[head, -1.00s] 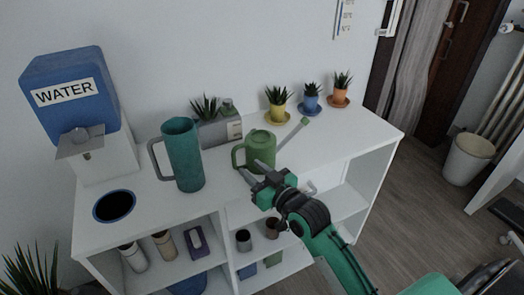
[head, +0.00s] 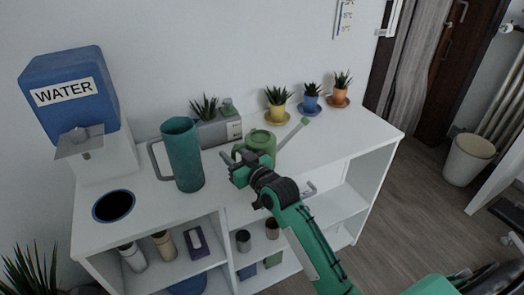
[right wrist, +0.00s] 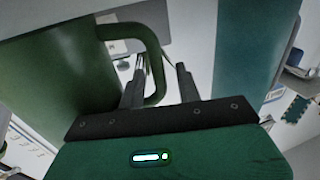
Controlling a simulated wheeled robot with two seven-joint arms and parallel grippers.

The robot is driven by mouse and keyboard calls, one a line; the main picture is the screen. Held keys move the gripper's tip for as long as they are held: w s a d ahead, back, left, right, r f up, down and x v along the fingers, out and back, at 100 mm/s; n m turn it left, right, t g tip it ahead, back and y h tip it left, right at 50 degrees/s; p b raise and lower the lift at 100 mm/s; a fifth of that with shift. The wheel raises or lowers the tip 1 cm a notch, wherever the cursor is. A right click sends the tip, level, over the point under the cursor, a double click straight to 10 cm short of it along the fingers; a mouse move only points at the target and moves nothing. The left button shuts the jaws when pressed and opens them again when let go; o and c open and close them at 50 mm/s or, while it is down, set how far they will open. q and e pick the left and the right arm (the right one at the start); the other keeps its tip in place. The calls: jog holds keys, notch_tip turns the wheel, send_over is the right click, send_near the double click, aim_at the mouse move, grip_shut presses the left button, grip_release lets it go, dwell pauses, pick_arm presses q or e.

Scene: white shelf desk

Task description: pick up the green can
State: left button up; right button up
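The green can (head: 262,141), a watering can with a long spout to the right, stands upright on the white desk top. My right gripper (head: 230,157) is at its left, handle side and hides much of the handle in the head view. In the right wrist view, the can's dark green body (right wrist: 60,62) fills the left and its loop handle (right wrist: 157,68) reaches toward the fingers. My right gripper (right wrist: 161,72) is open, one finger showing within the loop and the other beyond its outer side. Contact cannot be told. My left gripper is out of view.
A tall teal pitcher (head: 183,155) stands just left of my right gripper. Behind are a grey radio-like box (head: 219,130) and small potted plants (head: 277,108). A blue water dispenser (head: 72,95) stands far left. The desk top right of the can is mostly clear.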

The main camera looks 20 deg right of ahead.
jog(key=shift+c, duration=0.2)
grip_shut()
jog(key=shift+r, duration=0.15)
